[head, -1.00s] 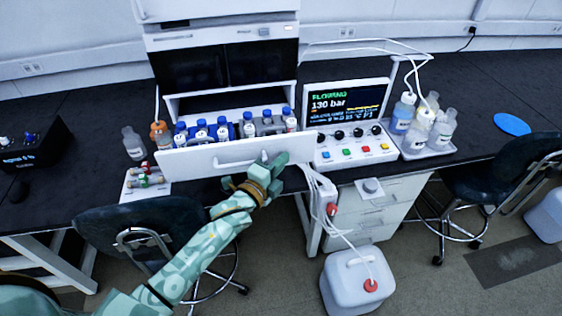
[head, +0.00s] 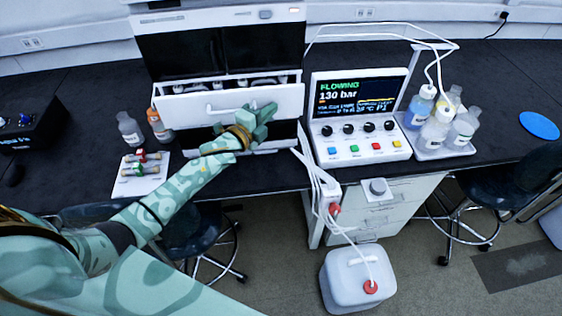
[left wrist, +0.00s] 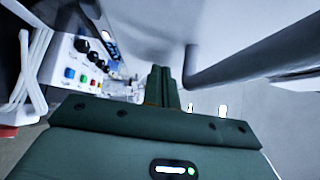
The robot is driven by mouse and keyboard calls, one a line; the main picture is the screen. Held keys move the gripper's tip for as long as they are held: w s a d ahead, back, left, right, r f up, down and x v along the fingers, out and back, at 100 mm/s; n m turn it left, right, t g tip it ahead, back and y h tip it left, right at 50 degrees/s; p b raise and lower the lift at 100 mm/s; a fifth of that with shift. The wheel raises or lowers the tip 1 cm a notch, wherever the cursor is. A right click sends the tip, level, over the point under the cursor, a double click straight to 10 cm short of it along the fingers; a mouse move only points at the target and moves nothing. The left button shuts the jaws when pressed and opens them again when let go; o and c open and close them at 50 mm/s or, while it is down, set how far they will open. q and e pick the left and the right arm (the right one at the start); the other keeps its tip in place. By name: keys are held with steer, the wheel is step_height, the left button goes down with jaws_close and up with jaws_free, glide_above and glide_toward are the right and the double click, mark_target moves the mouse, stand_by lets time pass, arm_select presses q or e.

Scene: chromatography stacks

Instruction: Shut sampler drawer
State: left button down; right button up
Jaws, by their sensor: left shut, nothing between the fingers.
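The sampler drawer (head: 180,112) has a white front with a bar handle. My left gripper (head: 270,110) is shut and empty at the right part of the drawer front, right of the handle (head: 222,112). In the left wrist view its fingers (left wrist: 162,85) are together beside the grey handle bar (left wrist: 230,62); I cannot tell whether they touch the front. My right gripper is not in view.
A control panel (head: 358,145) reading 130 bar stands right of the instrument. Solvent bottles (head: 437,130) stand in a tray farther right. Two bottles and a white plate of fittings (head: 128,185) are at left. White tubes run to a waste can (head: 345,280) on the floor.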

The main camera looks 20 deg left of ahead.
mark_target(262, 107)
arm_select(q)
steer(key=w+a, duration=0.1)
steer(key=w, duration=0.1)
steer(key=w+a+b, duration=0.1)
steer(key=w, duration=0.1)
steer(key=shift+a+f, duration=0.15)
steer(key=shift+f, duration=0.05)
steer(key=shift+w+a+r+b, duration=0.15)
steer(key=shift+w+a+b, duration=0.15)
steer(key=shift+w+b, duration=0.1)
steer(key=shift+a+r, duration=0.1)
steer(key=shift+r, duration=0.15)
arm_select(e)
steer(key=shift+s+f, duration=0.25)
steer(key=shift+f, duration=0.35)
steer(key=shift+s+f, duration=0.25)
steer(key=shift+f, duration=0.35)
